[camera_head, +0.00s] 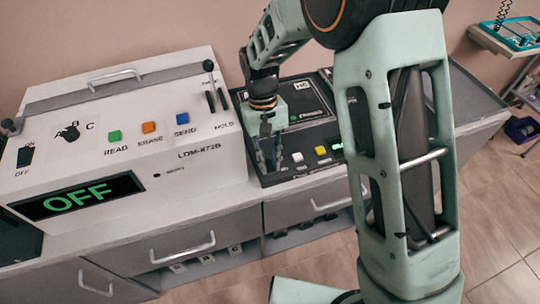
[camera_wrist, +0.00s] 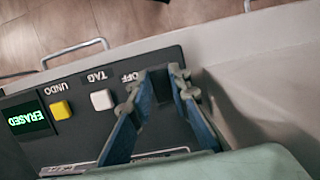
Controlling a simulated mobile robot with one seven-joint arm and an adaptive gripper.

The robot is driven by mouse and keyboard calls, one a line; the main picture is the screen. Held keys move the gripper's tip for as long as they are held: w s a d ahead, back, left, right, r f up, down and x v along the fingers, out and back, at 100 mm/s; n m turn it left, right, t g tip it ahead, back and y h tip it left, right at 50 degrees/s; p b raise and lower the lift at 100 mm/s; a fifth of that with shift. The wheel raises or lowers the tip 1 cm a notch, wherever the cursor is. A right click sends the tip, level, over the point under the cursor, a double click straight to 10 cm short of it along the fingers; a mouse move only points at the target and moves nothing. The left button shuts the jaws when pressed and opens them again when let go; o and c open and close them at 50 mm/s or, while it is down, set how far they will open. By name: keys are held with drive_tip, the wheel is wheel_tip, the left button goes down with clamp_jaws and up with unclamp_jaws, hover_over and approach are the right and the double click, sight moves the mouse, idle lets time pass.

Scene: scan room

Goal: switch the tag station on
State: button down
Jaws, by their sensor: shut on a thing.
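The tag station (camera_head: 320,113) is a dark, low console to the right of the white machine. In the wrist view, the station's panel (camera_wrist: 75,142) has a yellow UNDO button (camera_wrist: 60,110), a white TAG button (camera_wrist: 102,99) and a small lit display (camera_wrist: 28,119) reading ERASED, upside down there. My gripper (camera_head: 268,163) is at the station's left front corner, pointing down. In the wrist view my gripper (camera_wrist: 163,82) is shut at the OFF marking, with a dark switch between the fingertips. The fingers hide most of that switch, and its position cannot be told.
Drawers with handles (camera_head: 182,247) lie below the counter. A side table (camera_head: 510,38) with a teal tray stands far right.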

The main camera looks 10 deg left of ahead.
drive_tip(key=shift+w+a+r+g+h+p, duration=0.15)
drive_tip(key=shift+w+g+h+p, duration=0.2)
drive_tip(key=shift+g+p, duration=0.55)
drive_tip(key=shift+s, duration=0.1)
drive_tip(key=c, duration=1.8)
unclamp_jaws()
drive_tip(key=v, duration=1.2)
drive_tip(key=shift+s, duration=0.2)
drive_tip(key=shift+a, duration=0.15)
